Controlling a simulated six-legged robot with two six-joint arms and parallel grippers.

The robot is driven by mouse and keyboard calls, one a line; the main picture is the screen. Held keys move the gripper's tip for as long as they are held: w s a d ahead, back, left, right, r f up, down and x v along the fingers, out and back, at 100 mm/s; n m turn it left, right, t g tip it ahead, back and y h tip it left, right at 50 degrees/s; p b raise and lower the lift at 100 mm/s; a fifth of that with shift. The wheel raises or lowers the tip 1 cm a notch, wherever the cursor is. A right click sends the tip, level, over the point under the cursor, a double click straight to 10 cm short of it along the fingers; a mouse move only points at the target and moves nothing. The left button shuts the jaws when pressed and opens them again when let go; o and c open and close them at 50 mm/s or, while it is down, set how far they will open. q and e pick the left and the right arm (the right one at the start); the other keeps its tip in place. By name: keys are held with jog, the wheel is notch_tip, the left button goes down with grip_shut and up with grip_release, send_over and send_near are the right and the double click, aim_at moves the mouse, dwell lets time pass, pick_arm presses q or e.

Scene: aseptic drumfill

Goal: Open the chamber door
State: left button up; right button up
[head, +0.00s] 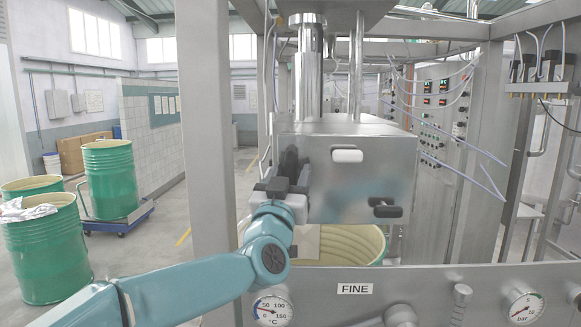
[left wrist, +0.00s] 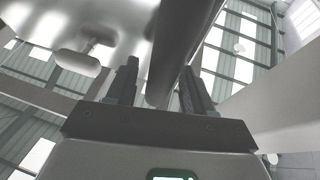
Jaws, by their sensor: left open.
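The chamber is a steel box (head: 355,180) in the middle of the head view, its front door panel closed as far as I can see. A white oval handle (head: 347,156) is on its upper front, and a black latch-like part (head: 385,208) is at its lower right. My left gripper (head: 294,168) is at the chamber's left front edge, fingers pointing up. In the left wrist view, its open fingers (left wrist: 158,80) stand on either side of a dark bar (left wrist: 184,45); I cannot tell whether they touch it. My right gripper is not in view.
An open green drum (head: 340,246) stands below the chamber. A steel front panel (head: 420,285) with gauges and a "FINE" label crosses the foreground. A steel post (head: 208,130) rises left of my gripper. Green drums (head: 45,250) stand at the left.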

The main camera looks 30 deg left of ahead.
pick_arm(q)
jog(key=shift+s+d+r, duration=0.15)
jog(key=shift+s+r, duration=0.1)
grip_shut()
jog(key=shift+f, duration=0.1)
jog(key=shift+f, duration=0.1)
